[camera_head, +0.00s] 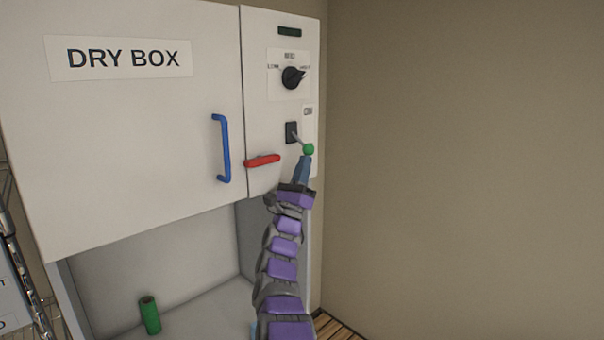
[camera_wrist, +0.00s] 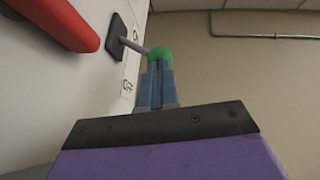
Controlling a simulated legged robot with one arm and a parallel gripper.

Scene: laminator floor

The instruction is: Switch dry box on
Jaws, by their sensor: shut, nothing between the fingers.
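The dry box (camera_head: 130,130) is a white cabinet with a "DRY BOX" label and a control panel on its right side. On the panel, a toggle switch with a dark base (camera_head: 291,132) has a metal lever ending in a green ball (camera_head: 308,149); the lever points out and down to the right. My gripper (camera_head: 305,165) is shut and empty, its blue fingers right at the green ball from below. In the wrist view the fingertips (camera_wrist: 157,66) are just below the green ball (camera_wrist: 160,54) and appear to touch it; the switch base (camera_wrist: 116,38) is to the left.
A red handle (camera_head: 262,161) sticks out left of the switch. A black knob (camera_head: 292,77) is above it. A blue door handle (camera_head: 222,148) is further left. A green cylinder (camera_head: 149,315) stands in the open space below. The wall is at right.

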